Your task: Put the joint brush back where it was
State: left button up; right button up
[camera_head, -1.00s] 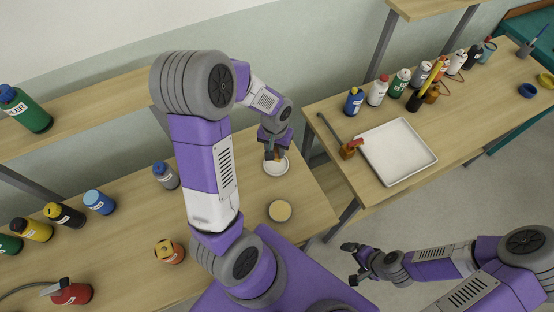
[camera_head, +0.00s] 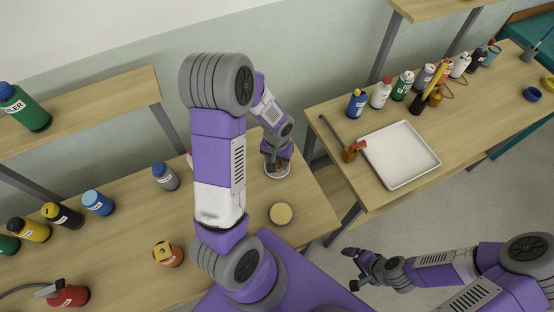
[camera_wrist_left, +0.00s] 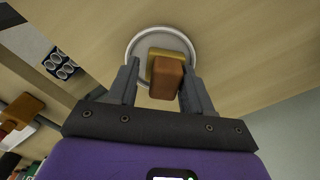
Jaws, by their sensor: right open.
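The joint brush, as I take it, is a brown block (camera_wrist_left: 167,78) with a yellowish part (camera_wrist_left: 170,53) beyond it, in the left wrist view. It lies between the fingers of my left gripper (camera_wrist_left: 161,80), over a round white dish (camera_wrist_left: 134,43). A gap shows beside the left finger, while the right finger overlaps the block's edge; a firm grip cannot be told. In the head view my left gripper (camera_head: 275,158) is low at the white dish (camera_head: 278,173) and hides the brush. My right gripper (camera_head: 353,270) is open and empty, out over the floor.
Near the dish are a round tan-topped tin (camera_head: 281,214), a blue-capped bottle (camera_head: 165,176) and an orange can (camera_head: 168,254). The right table bears a white tray (camera_head: 400,153), a brown block with red (camera_head: 353,151) and several bottles. A gap separates the tables.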

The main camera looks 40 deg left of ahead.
pick_arm(q)
jog(key=shift+o, duration=0.6)
jog(key=shift+r, duration=0.2)
notch_tip(320, 180, up, 12)
jog(key=p, duration=0.2)
